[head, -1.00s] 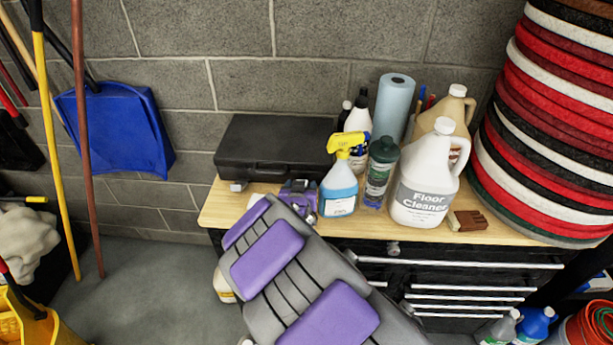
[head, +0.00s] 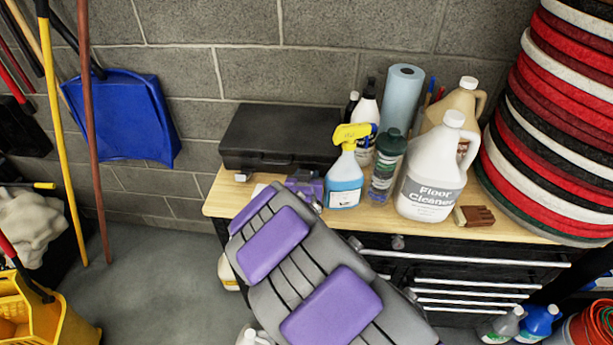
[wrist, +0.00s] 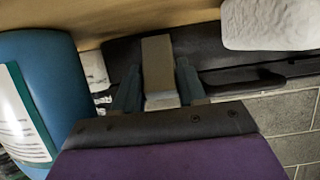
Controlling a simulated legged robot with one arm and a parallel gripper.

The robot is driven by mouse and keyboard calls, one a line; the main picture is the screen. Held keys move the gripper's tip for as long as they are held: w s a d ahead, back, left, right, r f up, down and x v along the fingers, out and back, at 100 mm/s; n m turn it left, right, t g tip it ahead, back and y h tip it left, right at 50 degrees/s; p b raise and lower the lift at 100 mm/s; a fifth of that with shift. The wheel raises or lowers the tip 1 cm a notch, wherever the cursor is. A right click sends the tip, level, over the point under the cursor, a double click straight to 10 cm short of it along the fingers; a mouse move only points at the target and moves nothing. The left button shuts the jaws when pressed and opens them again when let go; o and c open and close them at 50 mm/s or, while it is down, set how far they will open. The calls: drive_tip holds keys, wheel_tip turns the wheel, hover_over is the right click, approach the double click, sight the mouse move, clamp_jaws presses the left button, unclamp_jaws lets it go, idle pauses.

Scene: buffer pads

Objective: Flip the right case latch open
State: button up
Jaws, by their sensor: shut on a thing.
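The black case (head: 278,132) lies closed on the wooden bench top against the wall. Its left latch (head: 240,174) is a small light-grey piece on the front edge. My gripper (head: 308,186) is at the case's front right, beside the blue spray bottle (head: 345,180). In the wrist view, which looks upside down, the case (wrist: 207,50) runs behind the fingers. My gripper (wrist: 158,88) has its two blue-grey fingers on either side of a beige-grey tab, the right latch (wrist: 157,68), and is shut on it. In the head view my arm hides this latch.
A pale object (wrist: 270,25) is close in the wrist view. Stacked pads (head: 560,120) stand at right.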

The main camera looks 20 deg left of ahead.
drive_tip(key=shift+s+f+t+y+b, duration=0.15)
drive_tip(key=shift+s+f+t+b, duration=0.2)
drive_tip(key=shift+t, duration=0.35)
drive_tip(key=shift+s+f+t+y+b, duration=0.15)
drive_tip(key=shift+f+t+b, duration=0.25)
drive_tip(key=shift+t, duration=0.3)
drive_tip(key=shift+s+d+f+t+y+b, duration=0.2)
drive_tip(key=shift+t+y+b, duration=0.2)
drive_tip(key=shift+t, duration=0.4)
drive_tip(key=shift+a, duration=0.1)
drive_tip(key=o, duration=1)
drive_tip(key=shift+s, duration=0.1)
